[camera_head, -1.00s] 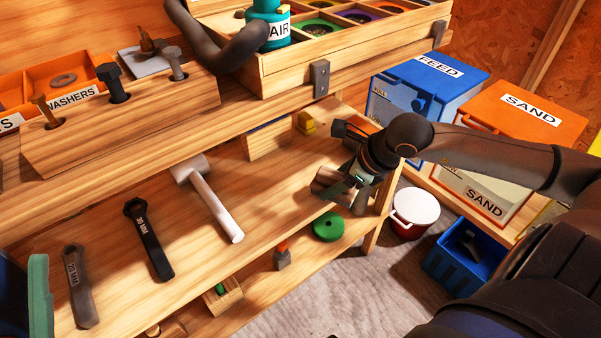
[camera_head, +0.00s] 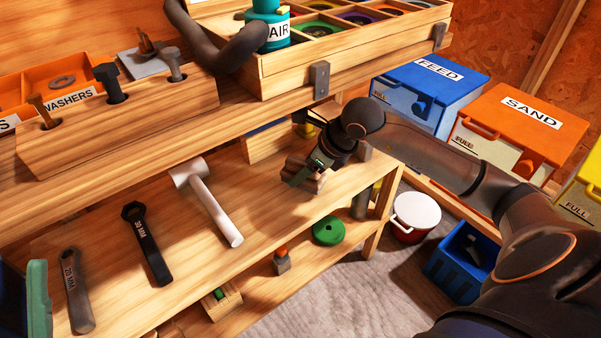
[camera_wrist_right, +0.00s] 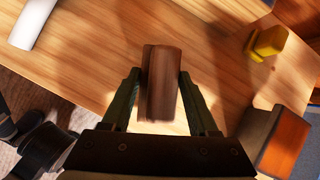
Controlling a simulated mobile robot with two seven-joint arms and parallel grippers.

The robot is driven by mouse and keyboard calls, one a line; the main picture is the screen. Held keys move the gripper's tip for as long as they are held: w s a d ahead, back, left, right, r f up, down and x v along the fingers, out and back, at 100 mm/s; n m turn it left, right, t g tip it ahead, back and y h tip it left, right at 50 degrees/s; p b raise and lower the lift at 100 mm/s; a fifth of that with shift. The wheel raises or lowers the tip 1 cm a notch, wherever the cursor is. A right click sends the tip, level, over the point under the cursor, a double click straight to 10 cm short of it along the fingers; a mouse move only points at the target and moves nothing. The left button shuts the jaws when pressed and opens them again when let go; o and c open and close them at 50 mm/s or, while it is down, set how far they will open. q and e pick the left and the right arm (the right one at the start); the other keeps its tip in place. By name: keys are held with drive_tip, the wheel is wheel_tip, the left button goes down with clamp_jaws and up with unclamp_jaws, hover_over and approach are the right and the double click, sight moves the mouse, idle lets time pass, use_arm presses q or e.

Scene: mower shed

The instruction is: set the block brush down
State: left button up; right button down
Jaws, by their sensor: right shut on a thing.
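My right gripper (camera_head: 308,172) is shut on the block brush (camera_head: 314,184), over the right part of the lower wooden shelf (camera_head: 270,215). In the right wrist view, the brown brush (camera_wrist_right: 161,84) sits between the two green fingers, with bare wood around it. I cannot tell whether its underside touches the shelf. In the head view the gripper hides much of the brush.
A white mallet (camera_head: 212,205) and two dark wrenches (camera_head: 147,243) lie left on the shelf. A yellow object (camera_wrist_right: 268,42) stands near the brush. A green disc (camera_head: 328,231) lies below the shelf's front edge. The upper bench (camera_head: 180,135) overhangs behind.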

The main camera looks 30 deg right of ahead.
drive_tip(key=shift+b+x, duration=0.45)
drive_tip(key=shift+x, duration=0.35)
drive_tip(key=shift+f, duration=0.1)
drive_tip(key=shift+f, duration=0.15)
drive_tip(key=shift+c, duration=0.7)
unclamp_jaws()
